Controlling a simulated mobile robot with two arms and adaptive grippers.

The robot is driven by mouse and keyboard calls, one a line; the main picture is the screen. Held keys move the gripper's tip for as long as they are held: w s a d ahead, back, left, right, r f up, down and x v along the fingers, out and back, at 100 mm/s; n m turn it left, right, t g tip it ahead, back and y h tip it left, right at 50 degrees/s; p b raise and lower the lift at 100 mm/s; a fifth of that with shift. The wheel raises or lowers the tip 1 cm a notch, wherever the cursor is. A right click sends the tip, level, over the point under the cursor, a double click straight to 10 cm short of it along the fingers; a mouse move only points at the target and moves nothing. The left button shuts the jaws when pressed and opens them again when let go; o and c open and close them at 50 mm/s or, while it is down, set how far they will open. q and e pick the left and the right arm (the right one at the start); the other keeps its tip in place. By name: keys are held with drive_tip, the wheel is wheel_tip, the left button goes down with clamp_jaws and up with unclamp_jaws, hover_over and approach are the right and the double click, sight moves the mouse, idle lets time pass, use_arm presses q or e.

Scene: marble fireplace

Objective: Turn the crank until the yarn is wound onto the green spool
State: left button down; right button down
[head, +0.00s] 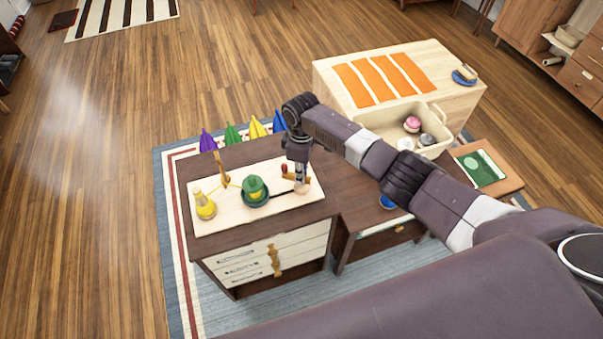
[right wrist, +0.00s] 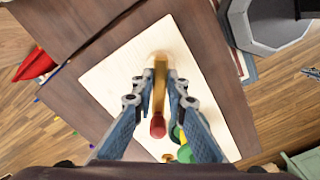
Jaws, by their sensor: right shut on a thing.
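The green spool (head: 255,188) stands in the middle of a pale board (head: 240,218) on a dark cabinet. A yellow yarn cone (head: 205,207) stands at the board's left, with a wooden post (head: 219,166) behind it. A thin yellow strand runs by the post towards the spool. My right gripper (head: 300,183) points down at the board's right end. In the right wrist view my right gripper (right wrist: 159,84) has its fingers on either side of the wooden crank (right wrist: 160,72), which has a red knob (right wrist: 157,127). The spool is partly hidden there. My left gripper is out of view.
Purple, green, yellow and blue pointed things (head: 231,135) stand behind the cabinet.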

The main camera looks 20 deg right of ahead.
drive_tip(key=c, duration=1.9)
unclamp_jaws()
drive_tip(key=shift+w+r, duration=0.1)
drive_tip(key=shift+c, duration=0.2)
drive_tip(key=shift+r, duration=0.1)
wheel_tip(320, 180, up, 12)
drive_tip(key=shift+f, duration=0.2)
